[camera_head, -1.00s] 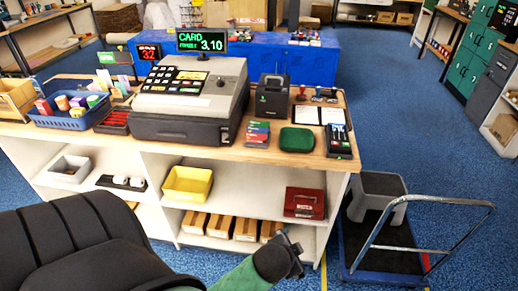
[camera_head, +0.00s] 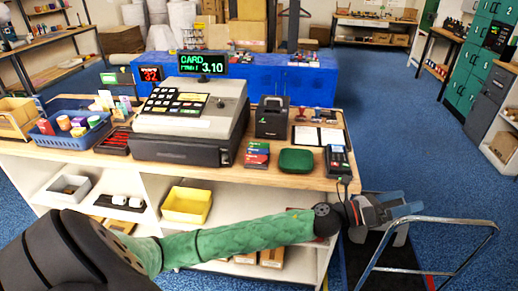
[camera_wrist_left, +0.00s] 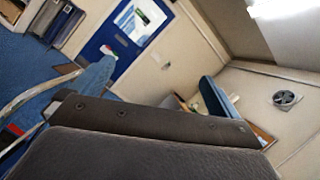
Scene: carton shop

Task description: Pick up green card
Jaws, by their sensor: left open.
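Several small cards lie in a short row on the counter (camera_head: 222,168), right of the cash register. A green card (camera_head: 258,146) appears at the back of the row, with red and blue ones in front; their edges are too small to tell apart well. My left arm reaches across the front of the counter. My left gripper (camera_head: 398,205) is open and empty, right of the counter's right end and well away from the cards. Its blue fingers show spread apart in the left wrist view (camera_wrist_left: 155,88), with no card between them. My right gripper is out of view.
A card terminal (camera_head: 338,162) and a green tray (camera_head: 296,161) sit right of the cards. A black printer (camera_head: 271,122) stands behind them. A trolley with a metal handle (camera_head: 450,219) is near my left gripper. Blue floor lies open to the right.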

